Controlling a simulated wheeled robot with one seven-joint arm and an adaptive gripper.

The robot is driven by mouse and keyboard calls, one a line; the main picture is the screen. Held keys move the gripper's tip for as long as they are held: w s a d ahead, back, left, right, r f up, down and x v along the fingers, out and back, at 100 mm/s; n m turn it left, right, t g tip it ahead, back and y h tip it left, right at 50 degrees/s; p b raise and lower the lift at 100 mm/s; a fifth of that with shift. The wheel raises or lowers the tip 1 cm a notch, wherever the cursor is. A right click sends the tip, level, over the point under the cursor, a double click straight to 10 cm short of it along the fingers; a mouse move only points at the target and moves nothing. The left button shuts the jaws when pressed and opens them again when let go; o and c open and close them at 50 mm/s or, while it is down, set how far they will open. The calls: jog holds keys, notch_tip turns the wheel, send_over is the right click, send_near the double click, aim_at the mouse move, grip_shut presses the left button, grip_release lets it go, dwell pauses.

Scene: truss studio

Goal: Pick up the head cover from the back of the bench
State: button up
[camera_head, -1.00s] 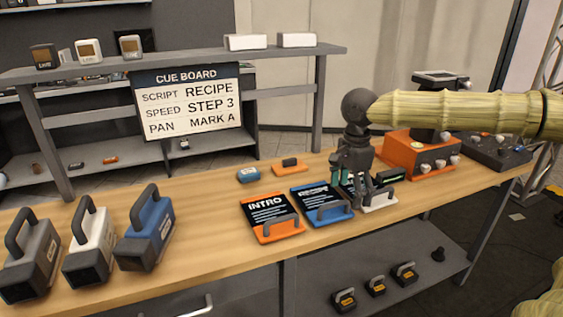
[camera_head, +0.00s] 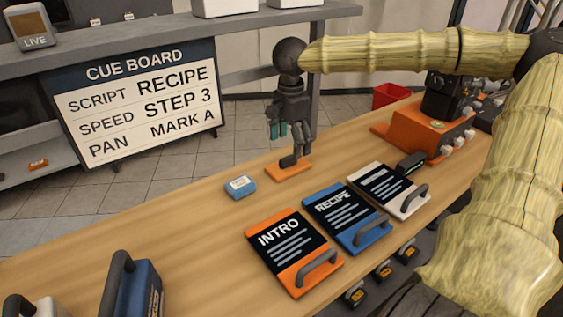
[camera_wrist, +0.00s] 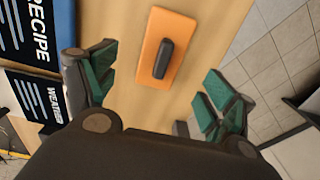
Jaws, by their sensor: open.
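An orange plate with a dark raised handle, which looks like the head cover (camera_head: 302,167), lies flat at the back edge of the bench (camera_head: 190,215). My gripper (camera_head: 277,132) points down above it, and its dark fingers overlap part of it in the head view. In the wrist view the head cover (camera_wrist: 174,35) lies ahead between my gripper's (camera_wrist: 160,85) spread teal fingertips, a little nearer the left one. The fingers are open and empty, and the dark handle is not between the pads.
A small blue box (camera_head: 240,187) lies left of the head cover. The INTRO (camera_head: 286,236), RECIPE (camera_head: 335,206) and a third, white-edged plate (camera_head: 412,207) lie in front. An orange console (camera_head: 405,135) stands right. The cue board (camera_head: 135,105) hangs behind.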

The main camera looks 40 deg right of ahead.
aim_at(288, 157)
jog(key=shift+w+f+b, duration=0.15)
jog(key=shift+f+b, duration=0.5)
jog(key=shift+f, duration=2.65)
jog(key=shift+c, duration=0.4)
jog(key=c, duration=1)
